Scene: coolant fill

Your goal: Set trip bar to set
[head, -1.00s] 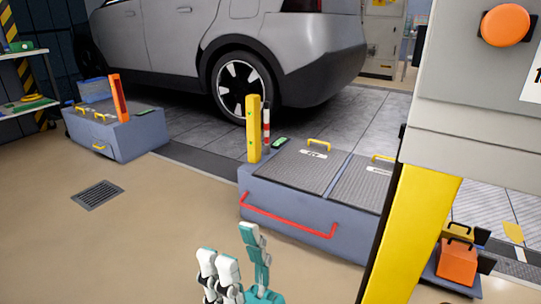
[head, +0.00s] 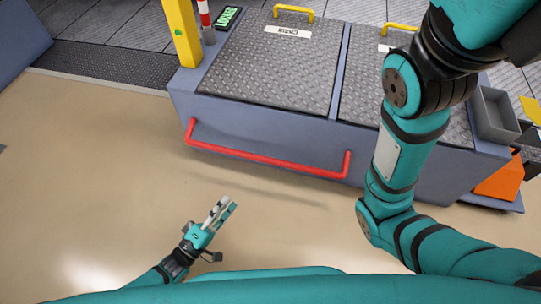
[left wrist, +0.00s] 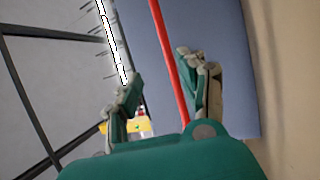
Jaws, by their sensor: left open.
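The trip bar appears to be the red bar (head: 268,158) on the front face of the blue-grey box (head: 250,127). It hangs on two short end arms. My left gripper (head: 224,208) is open and empty, low in front of the bar and apart from it in the head view. In the left wrist view the red bar (left wrist: 172,65) runs between the spread fingers of the left gripper (left wrist: 163,92), beyond them in depth. A small green display (head: 228,17) on the box seems to read LOCKED. My right gripper is out of view.
The box top has two dark tread-plate lids with yellow handles (head: 294,13). A yellow post (head: 183,32) stands at its left corner. My right arm crosses above the box's right half. A grey tray (head: 495,115) and an orange box (head: 497,180) are at right. The floor at left is clear.

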